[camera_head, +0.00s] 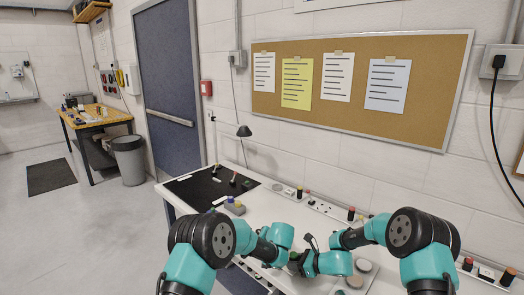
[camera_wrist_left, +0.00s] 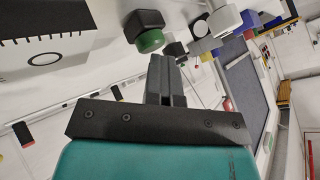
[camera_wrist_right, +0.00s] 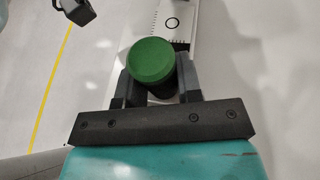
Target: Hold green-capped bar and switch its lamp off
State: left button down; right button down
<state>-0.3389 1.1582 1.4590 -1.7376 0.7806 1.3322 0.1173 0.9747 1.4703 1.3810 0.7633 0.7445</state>
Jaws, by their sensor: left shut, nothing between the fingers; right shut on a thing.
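In the right wrist view a bar with a round green cap (camera_wrist_right: 151,60) and a dark body stands between the fingers of my right gripper (camera_wrist_right: 155,78), which is shut on it. In the left wrist view my left gripper (camera_wrist_left: 165,75) is shut and empty. Just beyond its fingertips is a dark block with a green round face (camera_wrist_left: 150,41); I cannot tell whether it is the same bar. In the head view my right gripper (camera_head: 302,264) is partly hidden among the arms. No lamp state is readable.
A white board with tick marks and a circle (camera_wrist_right: 172,22) lies below the right gripper.

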pick_arm(q)
jog(key=shift+s, duration=0.15)
jog(key=shift+r, duration=3.15)
pick_arm(e)
jog(key=c, duration=0.7)
grip_release()
jog(key=v, duration=1.2)
jog(key=shift+s+f, duration=0.1)
